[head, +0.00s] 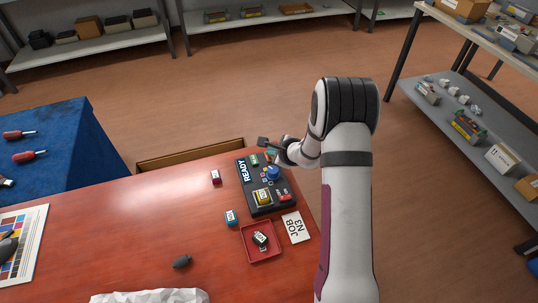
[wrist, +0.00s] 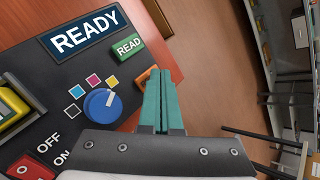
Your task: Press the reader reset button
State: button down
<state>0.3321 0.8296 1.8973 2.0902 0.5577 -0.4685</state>
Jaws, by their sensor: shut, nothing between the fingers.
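The black reader (head: 252,191) stands at the right end of the red table, its display showing READY (wrist: 84,32). On its panel are a green READ button (wrist: 127,47), a blue knob (wrist: 103,104) beside small colour squares, and a red OFF/ON switch (wrist: 30,168). An orange button (wrist: 147,74), its label unreadable, shows partly behind my fingertips in the wrist view. My gripper (wrist: 161,76) is shut and empty, its teal fingers over the panel edge near that button. I cannot tell whether they touch it.
A yellow cartridge (head: 263,197) sits in the reader. Magenta (head: 215,177) and cyan (head: 231,218) cartridges lie to its left. A red tray (head: 247,255) holds a black cartridge (head: 261,239), beside a JOB N3 card (head: 296,228).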

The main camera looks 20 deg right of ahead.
aim_at(271, 158)
jog(key=shift+f, duration=0.25)
dwell(0.5)
jog(key=shift+r, duration=0.85)
jog(key=shift+r, duration=2.5)
